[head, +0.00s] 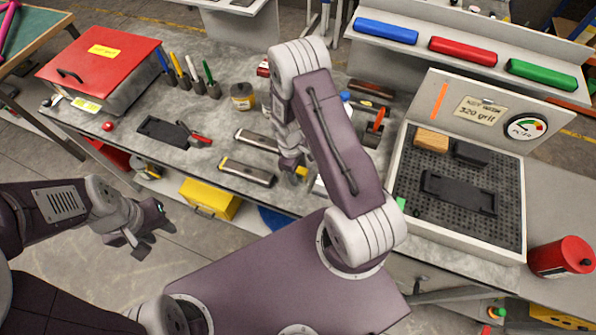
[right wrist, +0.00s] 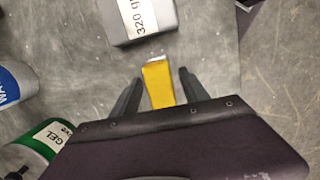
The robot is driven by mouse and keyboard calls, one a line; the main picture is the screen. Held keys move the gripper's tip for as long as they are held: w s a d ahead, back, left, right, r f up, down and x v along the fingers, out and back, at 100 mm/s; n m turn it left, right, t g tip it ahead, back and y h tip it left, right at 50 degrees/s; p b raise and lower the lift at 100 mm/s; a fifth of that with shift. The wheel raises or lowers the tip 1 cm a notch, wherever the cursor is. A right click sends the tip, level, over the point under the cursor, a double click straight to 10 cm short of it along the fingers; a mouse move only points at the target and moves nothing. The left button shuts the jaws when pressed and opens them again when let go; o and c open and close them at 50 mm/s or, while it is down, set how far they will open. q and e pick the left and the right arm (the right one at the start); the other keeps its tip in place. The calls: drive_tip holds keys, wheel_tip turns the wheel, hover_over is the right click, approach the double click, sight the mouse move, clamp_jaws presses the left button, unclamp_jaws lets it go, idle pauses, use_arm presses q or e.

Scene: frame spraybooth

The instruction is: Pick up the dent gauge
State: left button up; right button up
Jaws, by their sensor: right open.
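A small yellow piece with a pale tip, which looks like the dent gauge (right wrist: 158,88), lies on the grey bench in the right wrist view. My right gripper (right wrist: 160,76) is open, with one finger on each side of it and a gap visible at both sides. In the head view a bit of yellow (head: 300,172) shows beside my right gripper (head: 291,166), low over the bench; my arm hides part of that spot. My left gripper (head: 146,238) hangs empty left of the bench, and its finger gap is unclear.
A grey block marked 320 grit (right wrist: 140,20) lies just beyond the yellow piece. A green-labelled bottle (right wrist: 45,145) and a blue-and-white container (right wrist: 14,85) stand at the left. A perforated tray (head: 408,175) lies right of my arm. A red-lidded box (head: 100,62) is at far left.

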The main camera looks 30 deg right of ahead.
sight(299, 172)
drive_tip(key=shift+a, duration=0.15)
clamp_jaws()
drive_tip(key=shift+r, duration=0.15)
drive_tip(key=shift+r, duration=0.3)
drive_tip(key=r, duration=0.2)
drive_tip(key=s+r+b, duration=0.1)
drive_tip(key=shift+a+r, duration=0.1)
drive_tip(key=shift+r, duration=0.3)
drive_tip(key=s+a+r+b, duration=0.1)
drive_tip(key=s+a+r, duration=0.1)
drive_tip(key=s+r, duration=0.4)
drive_tip(key=s, duration=0.4)
drive_tip(key=shift+s+r, duration=0.2)
drive_tip(key=shift+r, duration=0.05)
